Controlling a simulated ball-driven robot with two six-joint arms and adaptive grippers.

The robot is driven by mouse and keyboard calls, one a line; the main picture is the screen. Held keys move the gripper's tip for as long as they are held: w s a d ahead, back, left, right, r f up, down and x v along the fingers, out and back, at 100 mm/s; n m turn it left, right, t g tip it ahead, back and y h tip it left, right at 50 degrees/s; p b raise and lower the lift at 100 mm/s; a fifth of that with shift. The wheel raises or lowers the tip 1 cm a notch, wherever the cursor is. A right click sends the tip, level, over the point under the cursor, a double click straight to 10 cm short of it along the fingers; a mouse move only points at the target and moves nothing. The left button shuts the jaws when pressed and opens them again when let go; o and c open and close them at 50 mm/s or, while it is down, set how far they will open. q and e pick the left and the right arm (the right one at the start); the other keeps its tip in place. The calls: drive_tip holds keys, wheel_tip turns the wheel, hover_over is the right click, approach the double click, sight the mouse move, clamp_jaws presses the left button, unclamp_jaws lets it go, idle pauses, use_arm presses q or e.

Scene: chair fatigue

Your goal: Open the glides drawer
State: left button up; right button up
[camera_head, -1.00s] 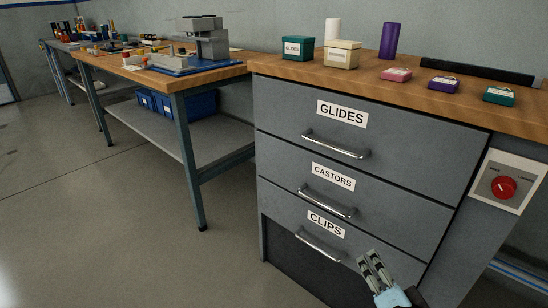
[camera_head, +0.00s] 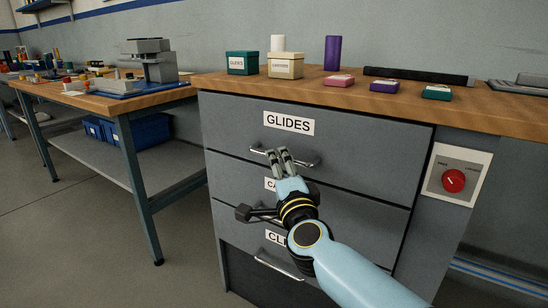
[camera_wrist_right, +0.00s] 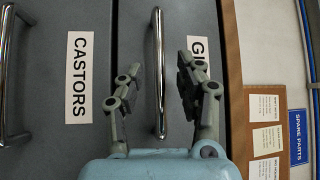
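The glides drawer (camera_head: 350,145) is the top drawer of a grey cabinet, shut, with a white GLIDES label (camera_head: 289,123). Its metal bar handle (camera_head: 305,162) runs across the front below the label. My right gripper (camera_head: 280,152) is in front of this handle, left of its middle. In the right wrist view the handle (camera_wrist_right: 157,60) stands upright between the two open fingers of the right gripper (camera_wrist_right: 155,80). I cannot tell whether the fingers touch the bar. My left gripper is not in view.
The castors drawer (camera_head: 350,205) below is shut, its label partly hidden by my right arm. A red knob (camera_head: 453,181) sits on the cabinet's right side. Boxes such as a green one (camera_head: 242,63) stand on the wooden top (camera_head: 220,82). A workbench (camera_head: 105,100) stands left.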

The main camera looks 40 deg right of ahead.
drive_tip(key=shift+x, duration=1.95)
drive_tip(key=shift+f, duration=0.1)
clamp_jaws()
